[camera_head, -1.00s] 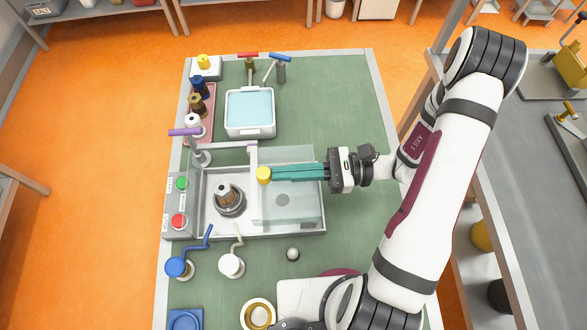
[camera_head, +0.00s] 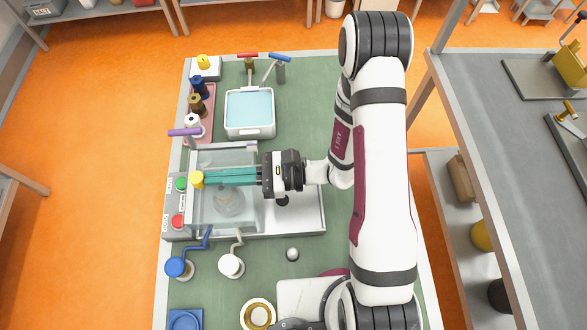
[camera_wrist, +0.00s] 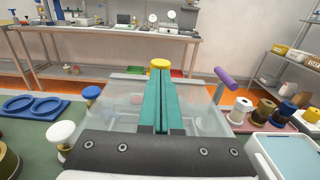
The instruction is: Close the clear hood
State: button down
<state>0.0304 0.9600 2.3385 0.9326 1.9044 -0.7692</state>
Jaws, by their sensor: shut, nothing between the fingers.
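The clear hood (camera_head: 245,215) is a see-through box at the left part of the metal tray (camera_head: 310,222). It stands over the metal fixture (camera_head: 229,201), which shows blurred through it. A yellow knob (camera_head: 197,180) is at the hood's left side. My gripper (camera_head: 206,179) has long teal fingers, shut together, lying across the hood with their tips at the yellow knob. In the wrist view the hood (camera_wrist: 110,98) spreads either side of the fingers, and the yellow knob (camera_wrist: 160,64) shows just beyond the tips. I cannot tell whether the tips touch it.
A green button (camera_head: 181,184) and red button (camera_head: 178,221) sit left of the hood. A purple-handled lever (camera_head: 184,132) stands behind it, blue (camera_head: 176,267) and white (camera_head: 231,265) levers in front.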

jog(key=d, duration=1.4)
jog(key=s+d+r+n+h, duration=0.4)
jog(key=s+r+n+h, duration=0.5)
jog(key=h, duration=0.7)
jog(key=s+n, duration=0.3)
jog(key=shift+d, duration=0.15)
